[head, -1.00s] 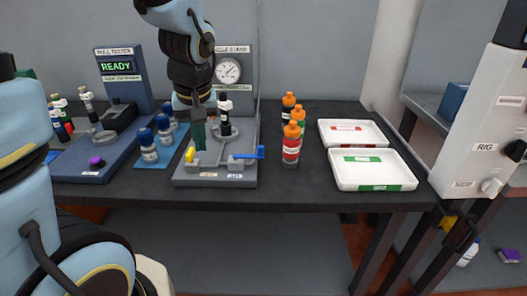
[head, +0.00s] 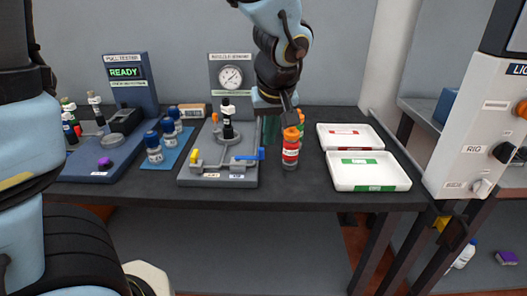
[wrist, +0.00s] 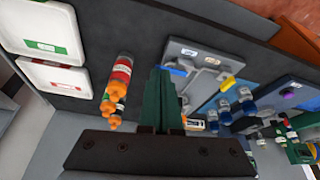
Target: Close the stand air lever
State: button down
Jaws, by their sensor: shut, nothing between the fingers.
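The cycle stand (head: 218,182) is a grey base with a round gauge (head: 230,77) on its back panel and a dark-capped bottle (head: 228,125) upright on it. A yellow lever (head: 194,156) sits at its left and a blue lever (head: 248,155) at its right, pointing sideways. The front labels are too small to read, so I cannot tell which is the air lever.
Orange-capped bottles (head: 290,150) stand close to the right of the stand. Two white trays, one red-labelled (head: 350,147) and one green-labelled (head: 368,185), lie farther right. Blue-capped bottles (head: 153,148) and the pull tester (head: 85,170) are on the left.

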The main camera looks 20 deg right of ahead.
jog(key=shift+f, duration=0.1)
jog(key=w+d+f+p, duration=0.1)
jog(key=w+f+p, duration=0.3)
jog(key=w+f, duration=0.3)
jog(key=shift+w+d+f+p, duration=0.25)
jog(key=shift+d+f+p, duration=0.15)
jog(key=shift+f, duration=0.65)
jog(key=shift+w+d+n+b, duration=0.2)
jog(key=shift+n+b, duration=0.2)
jog(key=shift+b, duration=0.15)
